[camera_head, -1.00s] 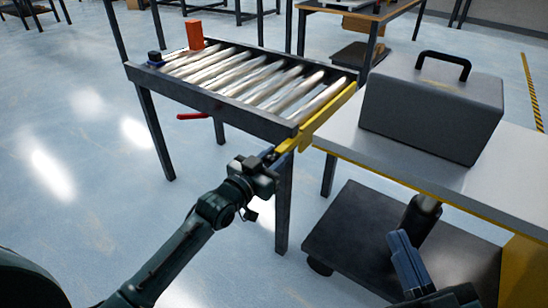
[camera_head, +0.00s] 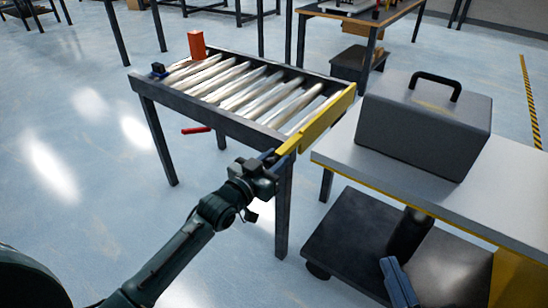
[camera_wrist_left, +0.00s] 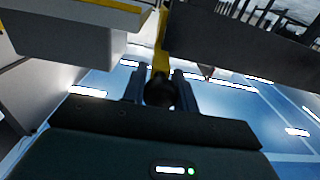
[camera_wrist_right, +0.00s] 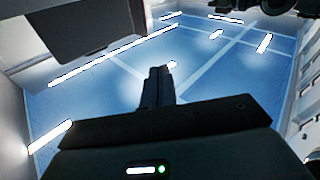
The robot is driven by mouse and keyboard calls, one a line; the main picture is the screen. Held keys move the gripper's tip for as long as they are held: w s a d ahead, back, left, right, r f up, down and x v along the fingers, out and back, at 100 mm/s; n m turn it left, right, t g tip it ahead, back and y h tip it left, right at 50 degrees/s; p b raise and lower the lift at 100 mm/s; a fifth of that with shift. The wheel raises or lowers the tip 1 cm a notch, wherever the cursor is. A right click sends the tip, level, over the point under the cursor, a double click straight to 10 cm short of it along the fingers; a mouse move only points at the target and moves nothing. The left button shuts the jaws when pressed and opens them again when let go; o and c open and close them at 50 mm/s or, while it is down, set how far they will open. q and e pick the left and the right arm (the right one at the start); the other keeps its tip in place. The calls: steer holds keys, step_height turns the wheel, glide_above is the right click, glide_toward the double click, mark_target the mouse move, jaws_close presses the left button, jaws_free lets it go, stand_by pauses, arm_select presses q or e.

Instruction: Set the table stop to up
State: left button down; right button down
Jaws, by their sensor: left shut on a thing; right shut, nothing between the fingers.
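The table stop is a yellow bar (camera_head: 322,122) along the right end of the roller table (camera_head: 200,108). It stands as a broad plate at the end of the rollers, its near end reaching toward my left gripper (camera_head: 270,157). In the left wrist view, my left gripper's two fingers are shut on a dark round knob (camera_wrist_left: 160,92) at the end of the yellow bar (camera_wrist_left: 161,55). The fingers partly hide the knob. My right gripper (camera_head: 397,280) is low at the lower right, away from the stop; in the right wrist view (camera_wrist_right: 158,85) its fingers are together and empty.
A grey toolbox (camera_head: 424,120) stands on the white-topped bench (camera_head: 345,150), close to the right of the stop. A dark low platform (camera_head: 350,238) is below. An orange block (camera_head: 197,45) and a red handle (camera_head: 195,130) are at the roller table. The floor at left is clear.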

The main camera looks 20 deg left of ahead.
arm_select(q)
step_height(320, 180, up, 2)
steer(key=shift+r+p, duration=0.25)
steer(key=shift+p, duration=0.35)
arm_select(e)
steer(key=shift+d+h, duration=0.3)
steer(key=shift+h, duration=0.2)
arm_select(q)
steer(key=c, duration=1.1)
jaws_free()
steer(key=shift+f, duration=0.1)
steer(key=shift+s, duration=0.1)
